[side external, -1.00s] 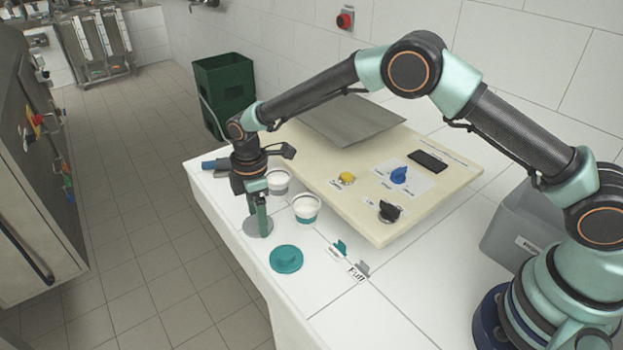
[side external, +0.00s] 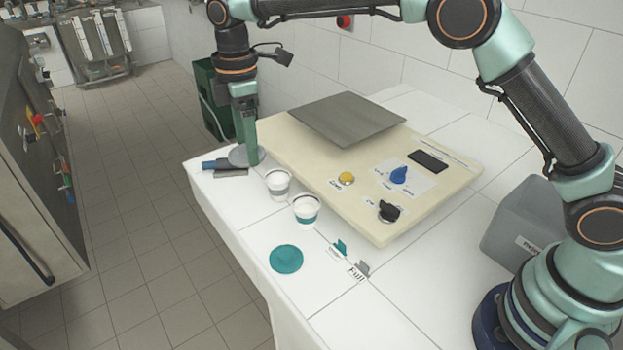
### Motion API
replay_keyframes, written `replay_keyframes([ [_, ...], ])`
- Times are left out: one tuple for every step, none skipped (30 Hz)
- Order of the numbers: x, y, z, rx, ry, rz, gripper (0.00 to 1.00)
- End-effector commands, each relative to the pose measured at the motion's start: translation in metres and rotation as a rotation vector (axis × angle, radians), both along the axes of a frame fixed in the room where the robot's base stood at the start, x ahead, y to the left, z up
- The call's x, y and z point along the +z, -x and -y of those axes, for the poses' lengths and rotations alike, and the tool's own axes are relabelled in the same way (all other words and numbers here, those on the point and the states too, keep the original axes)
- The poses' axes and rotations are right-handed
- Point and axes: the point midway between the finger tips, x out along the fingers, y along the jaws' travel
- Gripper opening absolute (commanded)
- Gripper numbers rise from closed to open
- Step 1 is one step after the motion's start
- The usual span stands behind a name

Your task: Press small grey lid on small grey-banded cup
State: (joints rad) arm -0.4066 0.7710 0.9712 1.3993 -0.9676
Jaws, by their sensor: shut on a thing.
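The small grey lid (side external: 238,155) is a flat disc held in my gripper (side external: 248,154), whose fingers point down and are shut on it. The lid appears raised above the counter, and in the picture it sits up and left of the cups. The small grey-banded cup (side external: 277,184) stands upright and open on the white counter, with white contents. The lid is apart from this cup. A teal-banded cup (side external: 306,209) stands just in front and to the right of it, also open.
A teal lid (side external: 286,259) lies on the counter nearer the camera. Teal (side external: 339,247) and grey (side external: 361,269) tags stand right of it. A cream panel (side external: 350,215) with knobs and a grey plate (side external: 346,119) lies behind the cups. A blue-ended tool (side external: 210,165) lies at the far-left counter edge.

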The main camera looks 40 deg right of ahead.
Motion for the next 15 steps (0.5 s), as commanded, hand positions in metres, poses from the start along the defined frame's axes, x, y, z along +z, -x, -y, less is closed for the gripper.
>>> replay_keyframes([
  [0.005, -0.001, 0.0, 0.0, -0.001, 0.002, 0.28],
  [0.007, -0.001, 0.001, -0.001, -0.001, 0.001, 0.28],
  [0.008, -0.002, 0.003, -0.001, 0.0, 0.0, 0.28],
  [0.007, -0.004, 0.006, -0.002, 0.0, -0.001, 0.28],
  [0.005, -0.007, 0.009, -0.002, 0.001, -0.002, 0.28],
  [0.001, -0.011, 0.016, -0.004, 0.001, -0.003, 0.28],
  [-0.003, -0.016, 0.022, -0.006, 0.001, -0.003, 0.28],
  [-0.007, -0.02, 0.028, -0.005, 0.001, -0.003, 0.28],
  [-0.014, -0.026, 0.037, -0.007, 0.001, -0.003, 0.28],
  [-0.019, -0.03, 0.044, -0.006, 0.001, -0.004, 0.28],
  [-0.024, -0.034, 0.051, -0.007, 0.001, -0.004, 0.28],
  [-0.03, -0.039, 0.059, -0.005, 0.001, -0.004, 0.28],
  [-0.034, -0.042, 0.065, -0.006, 0.001, -0.003, 0.28],
  [-0.038, -0.045, 0.07, -0.005, 0.0, -0.003, 0.28],
  [-0.043, -0.048, 0.076, -0.004, 0.001, -0.003, 0.28],
])
